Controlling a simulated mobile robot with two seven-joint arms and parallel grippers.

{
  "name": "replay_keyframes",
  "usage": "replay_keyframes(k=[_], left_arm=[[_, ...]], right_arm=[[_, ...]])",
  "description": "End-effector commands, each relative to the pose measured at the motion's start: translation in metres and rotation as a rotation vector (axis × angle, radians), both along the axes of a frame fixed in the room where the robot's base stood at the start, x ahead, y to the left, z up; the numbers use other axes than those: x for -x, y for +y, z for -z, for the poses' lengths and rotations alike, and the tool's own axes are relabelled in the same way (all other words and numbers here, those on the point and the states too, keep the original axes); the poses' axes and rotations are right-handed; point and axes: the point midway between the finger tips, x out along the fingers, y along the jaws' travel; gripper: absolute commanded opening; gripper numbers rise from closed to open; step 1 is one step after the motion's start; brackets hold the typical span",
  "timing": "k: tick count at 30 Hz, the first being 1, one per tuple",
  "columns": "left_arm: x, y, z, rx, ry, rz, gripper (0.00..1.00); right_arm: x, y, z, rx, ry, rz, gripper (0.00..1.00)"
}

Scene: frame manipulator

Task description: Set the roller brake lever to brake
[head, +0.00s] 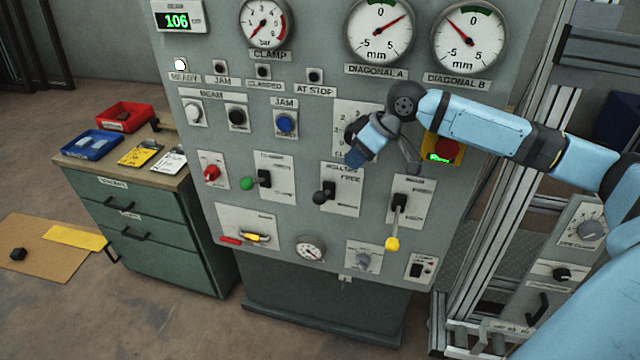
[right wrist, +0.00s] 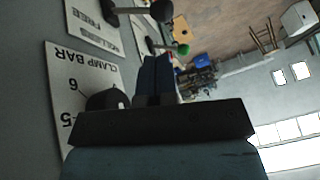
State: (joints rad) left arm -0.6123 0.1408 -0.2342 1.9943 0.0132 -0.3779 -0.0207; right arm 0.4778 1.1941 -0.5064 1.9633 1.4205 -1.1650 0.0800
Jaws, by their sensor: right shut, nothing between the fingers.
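The roller brake lever (head: 320,196) has a black ball knob and sits on a white plate (head: 345,205) marked FREE in the middle of the grey panel. Its knob stands out toward the lower left in the head view. The black knob also shows at the top of the right wrist view (right wrist: 160,10), with the FREE plate behind it. My right gripper (head: 355,158) is shut and empty, above and right of the knob and apart from it. Its closed fingers (right wrist: 156,72) show in the wrist view. My left gripper is out of view.
A green-knobbed lever (head: 248,183) stands left of the roller lever, and a yellow-knobbed lever (head: 392,244) hangs to its right. A red knob (head: 211,172) is farther left. The CLAMP BAR dial (right wrist: 105,98) is close to my right gripper. A green cabinet (head: 150,225) stands left.

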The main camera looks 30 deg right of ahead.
Motion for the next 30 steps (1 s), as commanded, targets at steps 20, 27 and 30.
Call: replay_keyframes(k=[20, 27, 30], left_arm=[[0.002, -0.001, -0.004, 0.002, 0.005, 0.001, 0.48], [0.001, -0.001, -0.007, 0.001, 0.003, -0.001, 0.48], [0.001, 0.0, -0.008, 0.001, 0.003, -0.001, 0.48]], right_arm=[[-0.02, 0.023, 0.048, -0.003, 0.001, -0.001, 0.0], [-0.032, 0.036, 0.077, -0.001, 0.001, 0.0, 0.0], [-0.034, 0.038, 0.083, -0.001, -0.001, 0.0, 0.0]])
